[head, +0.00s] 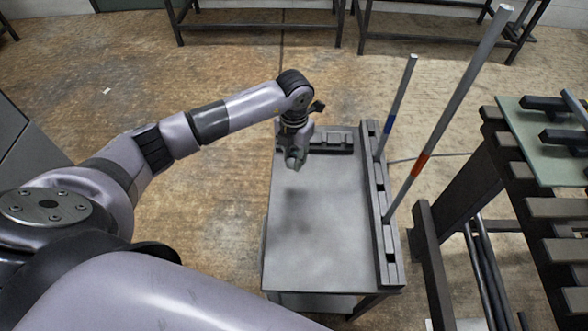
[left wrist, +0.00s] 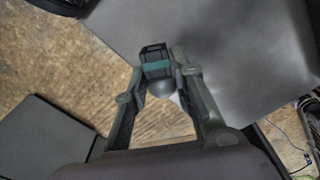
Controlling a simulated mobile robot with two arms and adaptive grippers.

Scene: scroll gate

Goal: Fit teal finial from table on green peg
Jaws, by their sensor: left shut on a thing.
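My left gripper (head: 294,163) is above the far left part of the grey table (head: 318,225). In the left wrist view, the left gripper (left wrist: 160,58) is shut on the finial (left wrist: 156,69), a dark, angular piece with a teal band and a rounded grey part below. The finial lies between both fingertips, over the table edge and the floor in that view. In the head view the finial is too small to tell from the fingers. No green peg shows in either view. My right gripper is not in view.
Two tall grey poles rise at the table's right edge, one with a blue band (head: 390,122) and one with an orange-red band (head: 420,164). A dark slotted rail (head: 370,150) runs along that edge. A slatted rack (head: 545,206) stands further right. The middle of the tabletop is clear.

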